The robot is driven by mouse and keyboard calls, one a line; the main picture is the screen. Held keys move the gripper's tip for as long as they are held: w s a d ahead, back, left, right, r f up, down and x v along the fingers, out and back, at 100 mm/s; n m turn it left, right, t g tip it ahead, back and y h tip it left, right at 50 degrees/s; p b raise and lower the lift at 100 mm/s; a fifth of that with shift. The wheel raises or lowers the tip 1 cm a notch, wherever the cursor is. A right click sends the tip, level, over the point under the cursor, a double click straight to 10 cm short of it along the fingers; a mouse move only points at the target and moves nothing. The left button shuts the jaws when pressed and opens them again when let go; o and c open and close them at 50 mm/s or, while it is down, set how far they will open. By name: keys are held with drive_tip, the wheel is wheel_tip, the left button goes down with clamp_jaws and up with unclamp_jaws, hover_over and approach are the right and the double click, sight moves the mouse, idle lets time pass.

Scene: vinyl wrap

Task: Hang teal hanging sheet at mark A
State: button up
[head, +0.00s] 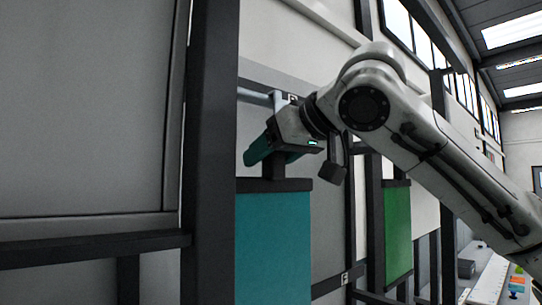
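The teal hanging sheet (272,248) hangs upright below a dark top bar with a short dark block above its middle. My gripper (262,152), with green fingers, is at that block and appears shut on it. The fingers overlap, so the grip itself is partly hidden. The sheet's lower edge is out of the picture. Mark A is not visible. A mark plate with a letter that I cannot read surely (292,99) is just above my gripper, and a mark that looks like F (345,278) is lower right of the sheet.
A green sheet (397,230) hangs farther back on the right. A thick dark post (211,150) stands close on the left, beside a grey panel (85,110). A light horizontal peg or rail (254,97) is just above my gripper. Dark frame bars stand behind the sheet.

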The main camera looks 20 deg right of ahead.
drive_tip(key=shift+o, duration=0.7)
drive_tip(key=b+v, duration=0.3)
drive_tip(key=v, duration=0.7)
drive_tip(key=shift+s+r, duration=0.15)
drive_tip(key=shift+s, duration=0.2)
drive_tip(key=shift+d, duration=0.1)
